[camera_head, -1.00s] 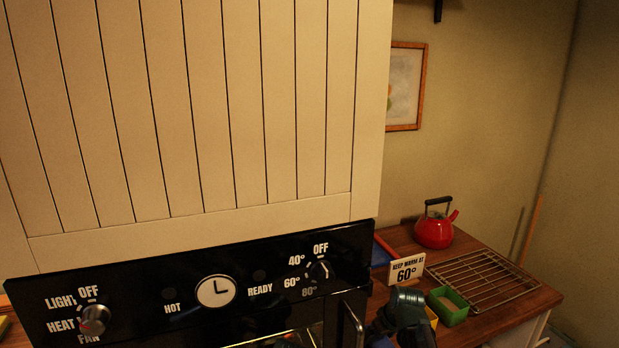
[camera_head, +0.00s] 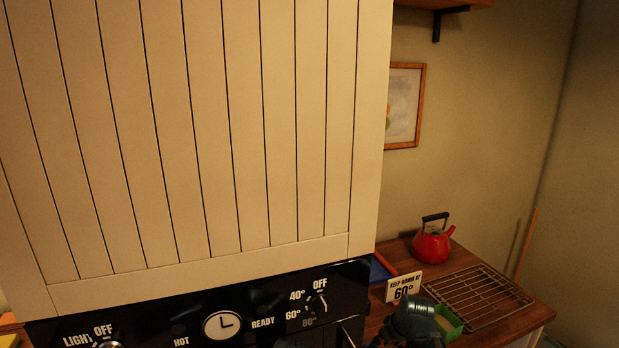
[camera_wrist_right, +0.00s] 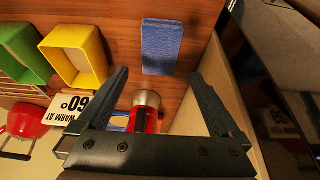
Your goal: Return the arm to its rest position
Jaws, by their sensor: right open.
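My right gripper (camera_wrist_right: 160,76) is open in the right wrist view, with its two dark fingers spread apart and nothing held between them. A blue block (camera_wrist_right: 162,47) lies on the wooden counter beyond the fingertips. A red cylinder with a silver top (camera_wrist_right: 145,108) shows between the fingers, partly hidden by the gripper body. Part of my right arm (camera_head: 415,318) shows at the bottom right of the head view, beside the oven panel and in front of the green tray.
The black oven panel (camera_head: 221,325) stands below a cream panelled hood (camera_head: 200,140). On the counter are a 60° sign (camera_head: 403,288), a red kettle (camera_head: 432,245), a wire rack (camera_head: 478,295), a green tray (camera_head: 449,322) and a yellow tray (camera_wrist_right: 72,55).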

